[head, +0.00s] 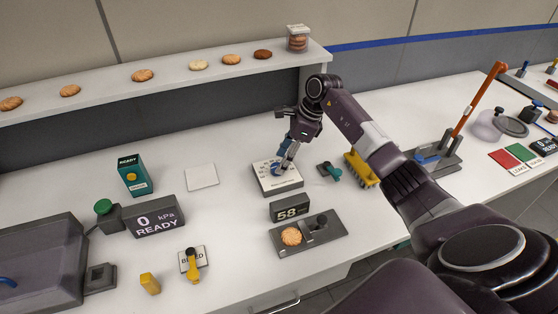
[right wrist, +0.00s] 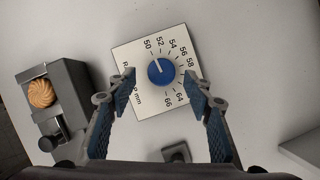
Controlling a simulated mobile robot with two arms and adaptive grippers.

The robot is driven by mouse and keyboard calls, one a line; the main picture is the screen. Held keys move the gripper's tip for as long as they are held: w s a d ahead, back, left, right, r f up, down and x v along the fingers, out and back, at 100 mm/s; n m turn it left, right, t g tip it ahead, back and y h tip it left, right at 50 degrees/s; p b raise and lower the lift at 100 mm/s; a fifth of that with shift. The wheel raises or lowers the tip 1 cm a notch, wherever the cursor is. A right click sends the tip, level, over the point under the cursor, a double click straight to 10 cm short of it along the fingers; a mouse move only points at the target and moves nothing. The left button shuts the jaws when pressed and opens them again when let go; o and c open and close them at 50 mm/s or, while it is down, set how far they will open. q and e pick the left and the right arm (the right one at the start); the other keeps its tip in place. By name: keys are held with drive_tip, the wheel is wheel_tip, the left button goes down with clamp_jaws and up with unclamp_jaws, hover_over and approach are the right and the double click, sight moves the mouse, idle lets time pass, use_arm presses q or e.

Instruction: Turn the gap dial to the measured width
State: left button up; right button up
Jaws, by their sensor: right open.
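The gap dial is a blue knob (right wrist: 161,71) on a white square plate (right wrist: 148,104) marked 50 to 66 in mm. Its pale pointer line aims toward the 50–52 end. In the head view the dial plate (head: 278,184) sits mid-table, its knob partly hidden by my gripper. My right gripper (right wrist: 146,87) is open, its fingers on either side of the knob and apart from it. It also shows above the dial in the head view (head: 285,154). The measuring gauge (head: 325,244) holds a biscuit (head: 291,236); its display (head: 290,209) begins with 58. My left gripper is out of view.
A small green-handled part (head: 333,171) and a yellow brush-like piece (head: 361,170) stand right of the dial. A pressure display (head: 156,218) reads 0 kPa READY. A shelf (head: 110,96) with several biscuits runs behind.

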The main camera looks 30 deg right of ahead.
drive_tip(key=shift+x, duration=1.1)
drive_tip(key=shift+w+f, duration=0.25)
drive_tip(key=shift+f, duration=0.05)
drive_tip(key=shift+s, duration=0.1)
drive_tip(key=shift+c, duration=1.1)
drive_tip(key=c, duration=0.9)
drive_tip(key=shift+c, duration=0.2)
